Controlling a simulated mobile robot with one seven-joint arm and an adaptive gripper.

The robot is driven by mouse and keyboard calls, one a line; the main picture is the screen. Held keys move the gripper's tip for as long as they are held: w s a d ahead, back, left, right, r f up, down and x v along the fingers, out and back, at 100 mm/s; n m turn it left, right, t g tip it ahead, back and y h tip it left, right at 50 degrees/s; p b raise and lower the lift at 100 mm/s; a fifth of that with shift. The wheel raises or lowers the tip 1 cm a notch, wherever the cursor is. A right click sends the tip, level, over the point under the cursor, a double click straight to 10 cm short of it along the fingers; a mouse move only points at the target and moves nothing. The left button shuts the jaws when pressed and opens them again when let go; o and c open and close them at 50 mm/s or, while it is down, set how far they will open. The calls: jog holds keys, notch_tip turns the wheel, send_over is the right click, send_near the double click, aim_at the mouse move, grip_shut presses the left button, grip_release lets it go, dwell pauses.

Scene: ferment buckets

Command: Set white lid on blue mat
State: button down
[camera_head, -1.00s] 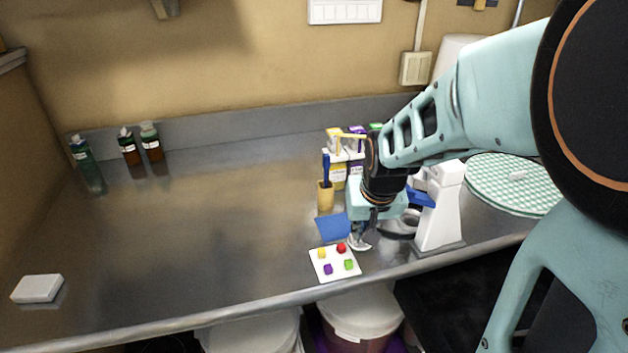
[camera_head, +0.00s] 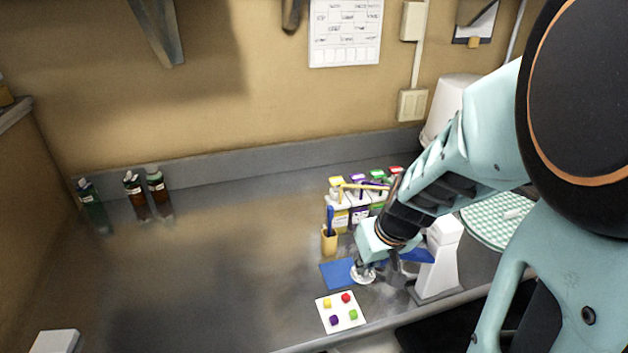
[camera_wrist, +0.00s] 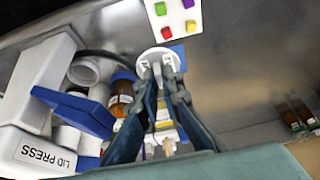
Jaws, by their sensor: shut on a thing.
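The white lid (camera_wrist: 158,58) is a round disc held between the fingertips of my gripper (camera_wrist: 160,72) in the wrist view. In the head view the lid (camera_head: 363,275) and my gripper (camera_head: 368,265) are at the right edge of the blue mat (camera_head: 338,274). The lid overlaps part of the mat in the picture. I cannot tell whether it touches the mat or hangs just above it. In the wrist view the lid and fingers hide most of the blue mat (camera_wrist: 179,52); only a small part shows.
A white card with coloured pieces (camera_head: 341,312) lies in front of the mat. A tan cup with a blue tool (camera_head: 329,240) and small boxes stand behind. The white lid press (camera_head: 440,258) stands close on the right. The counter's left side is largely clear.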

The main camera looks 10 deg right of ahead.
jog(key=w+f, duration=0.2)
jog(key=w, duration=0.1)
jog(key=w+a+f+b, duration=0.1)
jog(key=w+f, duration=0.2)
jog(key=w, duration=0.1)
jog(key=w+a+f, duration=0.1)
jog(key=w+f, duration=0.2)
jog(key=shift+w+a, duration=0.1)
jog(key=shift+w, duration=0.25)
jog(key=shift+w+f+b, duration=0.25)
jog(key=shift+f+b, duration=0.1)
jog(key=shift+f, duration=0.05)
jog(key=shift+w+a+f+b, duration=0.1)
jog(key=shift+w+f+b, duration=0.05)
jog(key=shift+f+b, duration=1.2)
jog(key=shift+f, duration=0.35)
jog(key=shift+f, duration=0.1)
jog(key=c, duration=2.1)
grip_release()
